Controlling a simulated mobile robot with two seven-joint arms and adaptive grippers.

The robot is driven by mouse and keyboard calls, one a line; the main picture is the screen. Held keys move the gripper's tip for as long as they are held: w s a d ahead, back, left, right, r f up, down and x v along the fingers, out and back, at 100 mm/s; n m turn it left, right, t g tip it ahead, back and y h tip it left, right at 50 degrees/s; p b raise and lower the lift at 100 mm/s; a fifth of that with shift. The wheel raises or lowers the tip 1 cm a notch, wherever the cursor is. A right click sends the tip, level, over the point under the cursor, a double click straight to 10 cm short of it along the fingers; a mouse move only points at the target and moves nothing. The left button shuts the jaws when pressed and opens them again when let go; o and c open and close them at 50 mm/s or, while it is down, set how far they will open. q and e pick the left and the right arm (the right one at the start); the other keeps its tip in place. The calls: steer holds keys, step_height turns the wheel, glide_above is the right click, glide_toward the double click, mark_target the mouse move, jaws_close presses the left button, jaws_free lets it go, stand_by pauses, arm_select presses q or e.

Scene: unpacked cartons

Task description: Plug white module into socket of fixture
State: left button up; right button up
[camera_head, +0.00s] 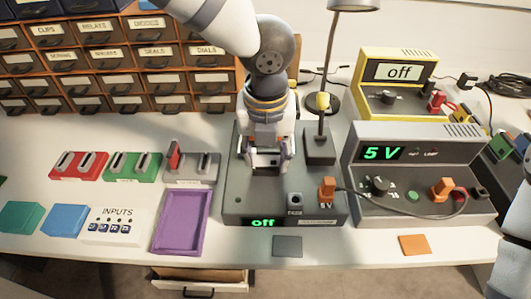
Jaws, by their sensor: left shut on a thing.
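The fixture is a dark grey box (237,200) on the bench with a green "off" display on its front. My left gripper (265,166) points down over the top of the fixture, left of its middle. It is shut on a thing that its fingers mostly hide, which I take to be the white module. The socket under the gripper is hidden, and I cannot tell whether the module touches it. An orange plug (327,190) with a cable sits at the fixture's right front corner. My right gripper is out of view.
A grey "5 V" supply (408,208) and a yellow unit (405,61) are further right. A purple tray (181,221) and colored switch blocks (78,166) lie left. Drawers (131,83) line the back.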

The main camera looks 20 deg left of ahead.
arm_select(q)
steer(key=shift+f, duration=0.3)
stand_by(0.4)
steer(key=o, duration=1)
steer(key=r, duration=0.4)
steer(key=s+r, duration=0.1)
steer(key=r, duration=0.7)
steer(key=shift+s+d, duration=0.2)
